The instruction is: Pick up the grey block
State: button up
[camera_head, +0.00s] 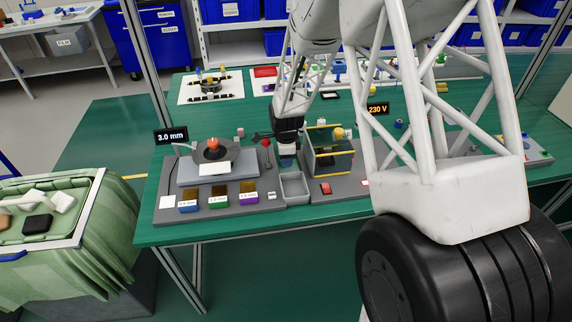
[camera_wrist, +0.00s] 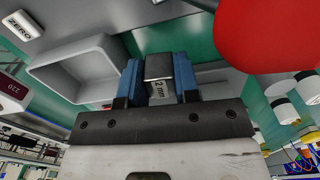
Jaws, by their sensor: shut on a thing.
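The grey block (camera_wrist: 159,68) sits between the two blue fingers of my gripper (camera_wrist: 159,80) in the wrist view. Its face carries dark lettering that starts with "2". My gripper is shut on it, with a finger against each side. In the head view my gripper (camera_head: 287,150) hangs over the grey fixture board, just above and behind a small grey open bin (camera_head: 294,187). The block is too small and shaded there to make out well. The same bin shows in the wrist view (camera_wrist: 75,72), beside the fingers and empty as far as I can see.
A red ball-topped lever (camera_head: 266,144) stands just left of my gripper and looms close in the wrist view (camera_wrist: 275,30). A clear box with yellow edges (camera_head: 331,160) stands close on the right. Blue, green and purple blocks (camera_head: 218,201) line the board's front left.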

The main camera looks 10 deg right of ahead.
jog(key=shift+r, duration=3)
